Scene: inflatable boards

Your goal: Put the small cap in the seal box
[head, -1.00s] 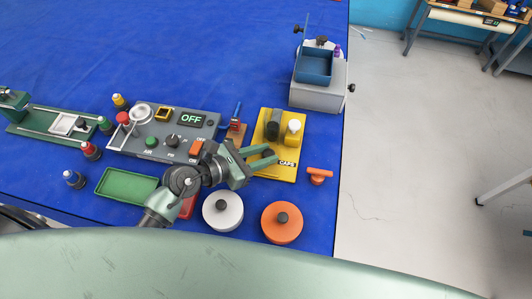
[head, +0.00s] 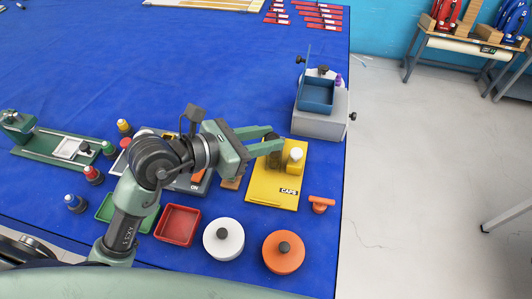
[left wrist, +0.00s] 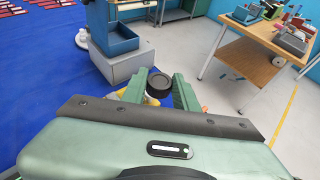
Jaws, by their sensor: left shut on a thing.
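My left gripper (head: 276,141) is shut on a dark cap over the yellow caps board (head: 270,192). The fingers cover much of the cap in the head view. In the left wrist view the round black top of the dark cap (left wrist: 159,85) shows between the two fingertips (left wrist: 160,92). Whether it still touches the board cannot be told. A white cap (head: 296,154) stands on the board just right of the gripper. An open blue box (head: 317,94), probably the seal box, sits on a grey block (head: 320,124) at the back right. It also shows in the left wrist view (left wrist: 114,42). My right gripper is out of view.
An orange T-shaped piece (head: 321,203) lies right of the board. A white round lid (head: 224,239), an orange round lid (head: 284,252) and a red tray (head: 177,225) are in front. A thin upright plate stands at the blue box.

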